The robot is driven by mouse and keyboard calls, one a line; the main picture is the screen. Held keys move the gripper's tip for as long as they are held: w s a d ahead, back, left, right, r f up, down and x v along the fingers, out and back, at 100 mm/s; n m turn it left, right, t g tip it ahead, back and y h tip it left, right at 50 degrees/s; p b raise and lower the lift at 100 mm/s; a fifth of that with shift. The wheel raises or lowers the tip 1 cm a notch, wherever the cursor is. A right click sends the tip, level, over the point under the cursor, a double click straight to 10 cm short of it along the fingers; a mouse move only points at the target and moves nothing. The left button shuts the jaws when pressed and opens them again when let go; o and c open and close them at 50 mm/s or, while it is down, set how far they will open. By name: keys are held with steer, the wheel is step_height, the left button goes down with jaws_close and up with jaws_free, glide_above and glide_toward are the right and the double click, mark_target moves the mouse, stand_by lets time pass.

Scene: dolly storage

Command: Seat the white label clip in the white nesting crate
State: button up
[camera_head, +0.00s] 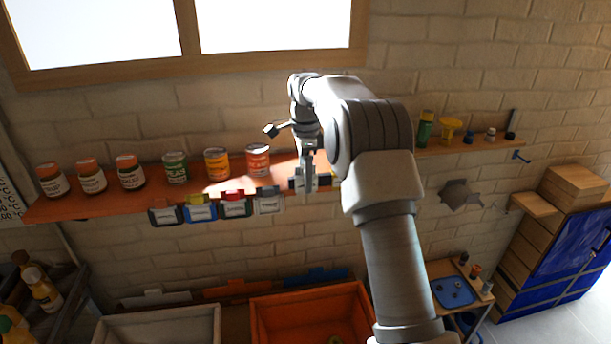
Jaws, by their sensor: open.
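A pale grey-white clip (269,201) with a label hangs on the front edge of the wooden shelf (110,204), at the right end of a row of clips. I cannot tell for sure that it is the white label clip. The white nesting crate (205,324) is at the bottom left, partly cut off by the frame. My gripper (308,187) is open, fingers down, at the shelf's front edge to the right of the pale clip. A small dark and light piece is close beside its fingers. Whether they touch is too small to tell.
Several jars and cans, such as an orange-labelled can (257,160), stand on the shelf. Dark, blue (201,211) and green clips hang left of the pale one. An orange crate (262,322) stands right of the white crate. White, orange and blue tabbed strips (315,278) lie behind.

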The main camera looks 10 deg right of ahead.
jaws_close()
stand_by(0.6)
